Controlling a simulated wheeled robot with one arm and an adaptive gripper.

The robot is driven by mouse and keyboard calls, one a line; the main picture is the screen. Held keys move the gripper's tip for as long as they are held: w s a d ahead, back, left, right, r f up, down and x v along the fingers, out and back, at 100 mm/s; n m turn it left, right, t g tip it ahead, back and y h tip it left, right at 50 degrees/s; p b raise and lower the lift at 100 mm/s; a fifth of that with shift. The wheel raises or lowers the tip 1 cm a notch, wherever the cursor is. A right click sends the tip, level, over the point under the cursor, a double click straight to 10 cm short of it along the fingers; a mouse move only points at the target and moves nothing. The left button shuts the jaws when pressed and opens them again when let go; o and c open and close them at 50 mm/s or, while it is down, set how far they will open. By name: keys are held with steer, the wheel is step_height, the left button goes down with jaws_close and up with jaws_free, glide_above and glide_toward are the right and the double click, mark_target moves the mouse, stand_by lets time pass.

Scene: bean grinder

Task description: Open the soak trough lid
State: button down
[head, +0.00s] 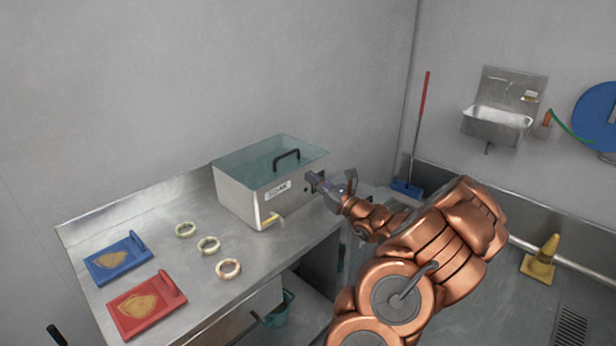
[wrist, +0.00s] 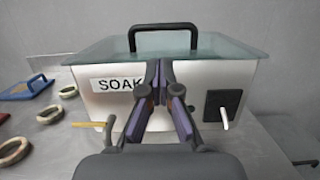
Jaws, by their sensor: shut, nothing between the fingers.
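The soak trough (head: 240,197) is a steel box with a "SOAK" label, standing at the right end of the bench. Its greenish see-through lid (head: 254,157) lies flat and closed on top. A black arched handle (head: 286,156) stands up on the lid; it also shows in the wrist view (wrist: 163,27). My gripper (head: 312,180) is by the trough's right side, below the lid's level. In the wrist view my gripper (wrist: 158,70) has its fingers together and empty, in front of the trough's wall and below the handle. It covers the end of the label. I cannot tell whether it touches the wall.
A yellow tap (wrist: 90,125) and a black panel with a white lever (wrist: 224,118) stick out of the trough. Several rings (head: 209,245), a blue board (head: 118,259) and a red board (head: 143,304) lie on the bench (head: 195,282). The space above the lid is clear.

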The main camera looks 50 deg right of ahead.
mark_target(292, 169)
steer(key=w, duration=0.2)
steer(key=w+r+p, duration=0.1)
steer(key=w, duration=0.2)
steer(key=w+p, duration=0.1)
steer(key=w, duration=0.2)
steer(key=shift+w+r, duration=0.1)
steer(key=shift+r, duration=0.2)
steer(key=shift+r, duration=0.15)
steer(key=shift+w+a+r, duration=0.1)
steer(key=shift+r, duration=0.1)
steer(key=shift+r+g+p, duration=0.25)
steer(key=shift+g+p, duration=0.05)
steer(key=shift+p, duration=0.05)
